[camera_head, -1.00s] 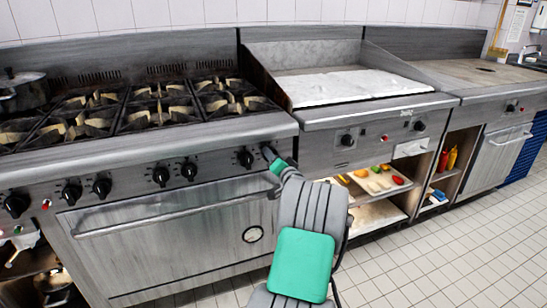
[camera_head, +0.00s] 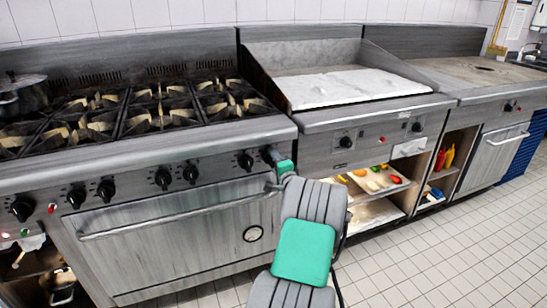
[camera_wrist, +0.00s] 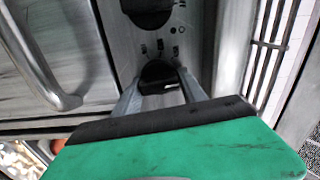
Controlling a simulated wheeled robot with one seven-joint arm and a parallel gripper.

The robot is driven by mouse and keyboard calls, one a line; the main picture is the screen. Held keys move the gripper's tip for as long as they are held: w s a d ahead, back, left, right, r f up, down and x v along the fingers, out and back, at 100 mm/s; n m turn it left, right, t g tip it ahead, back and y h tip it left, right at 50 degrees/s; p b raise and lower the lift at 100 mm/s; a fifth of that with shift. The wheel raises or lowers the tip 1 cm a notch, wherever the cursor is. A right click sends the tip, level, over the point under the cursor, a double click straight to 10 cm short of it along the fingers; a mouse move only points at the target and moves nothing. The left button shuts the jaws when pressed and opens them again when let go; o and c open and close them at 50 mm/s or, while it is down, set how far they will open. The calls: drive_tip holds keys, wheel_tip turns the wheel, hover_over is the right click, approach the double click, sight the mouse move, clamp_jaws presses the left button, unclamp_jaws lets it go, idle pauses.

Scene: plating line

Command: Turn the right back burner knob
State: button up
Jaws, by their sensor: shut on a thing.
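The stove's front panel carries a row of black knobs. The knob at the far right end (camera_wrist: 160,73) sits between my gripper's fingers in the wrist view. My gripper (camera_head: 270,154) is shut on it at the right end of the panel in the head view, where it mostly hides this knob. The neighbouring knob (camera_head: 246,161) is just to its left and also shows above it in the wrist view (camera_wrist: 148,10). The right back burner (camera_head: 220,84) lies on the cooktop above. I cannot read the panel marks, and no flame shows.
An oven door with a long handle (camera_head: 180,215) lies below the knobs. A griddle (camera_head: 350,88) with its own knobs stands to the right, over shelves with a food tray (camera_head: 376,184). A pot (camera_head: 22,95) is on the left. The tiled floor (camera_head: 450,250) is clear.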

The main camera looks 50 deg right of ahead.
drive_tip(key=shift+m, duration=0.5)
drive_tip(key=shift+f, duration=0.1)
drive_tip(key=o, duration=1.3)
drive_tip(key=p+v, duration=0.1)
drive_tip(key=v, duration=0.7)
drive_tip(key=shift+w, duration=0.1)
